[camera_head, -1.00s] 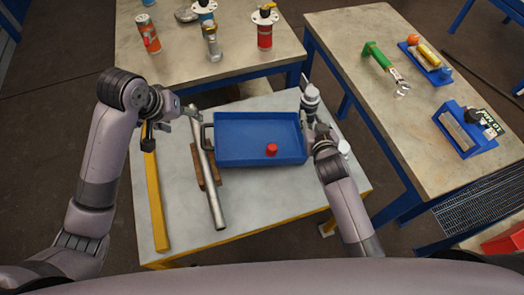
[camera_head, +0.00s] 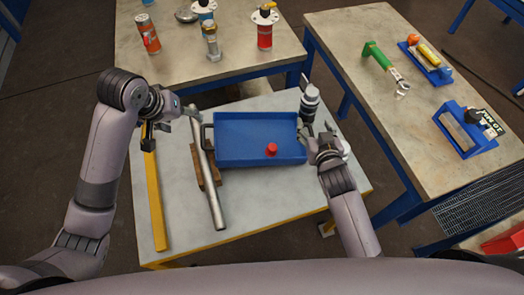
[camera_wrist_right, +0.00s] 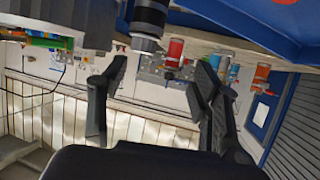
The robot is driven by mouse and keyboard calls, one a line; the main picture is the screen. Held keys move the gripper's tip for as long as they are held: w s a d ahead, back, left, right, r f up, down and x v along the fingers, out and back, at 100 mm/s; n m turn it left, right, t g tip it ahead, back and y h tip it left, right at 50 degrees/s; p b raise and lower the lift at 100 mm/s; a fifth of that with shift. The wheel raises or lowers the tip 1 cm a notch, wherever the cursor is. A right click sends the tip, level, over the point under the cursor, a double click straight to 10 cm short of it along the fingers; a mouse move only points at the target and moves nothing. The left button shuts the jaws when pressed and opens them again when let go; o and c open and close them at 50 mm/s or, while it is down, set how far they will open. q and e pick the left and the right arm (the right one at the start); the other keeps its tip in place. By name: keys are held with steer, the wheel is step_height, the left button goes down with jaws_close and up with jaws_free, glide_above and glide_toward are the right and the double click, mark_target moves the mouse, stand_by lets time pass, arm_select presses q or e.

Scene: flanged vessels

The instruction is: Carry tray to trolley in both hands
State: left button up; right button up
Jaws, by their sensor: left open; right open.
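The blue tray (camera_head: 255,128) lies flat on a light-topped table (camera_head: 275,205), with a small red object (camera_head: 271,150) inside near its front edge. It has a dark handle on its left side (camera_head: 204,132). My left gripper (camera_head: 183,112) is open, up and left of that handle, apart from it. My right gripper (camera_head: 320,132) is open just beyond the tray's right side, where it partly covers the handle area. In the right wrist view its fingers (camera_wrist_right: 157,92) are spread with nothing between them, and the blue tray (camera_wrist_right: 240,15) shows at upper right. I cannot identify a trolley.
A metal pipe (camera_head: 214,195) on a wooden block (camera_head: 198,165) lies close left of the tray. A yellow bar (camera_head: 155,205) lies further left. A dark and silver cylinder (camera_head: 309,101) stands behind my right gripper. Benches with vessels (camera_head: 264,30) and tools (camera_head: 384,62) stand behind and right.

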steer(key=v, duration=0.8)
steer(key=shift+s, duration=0.1)
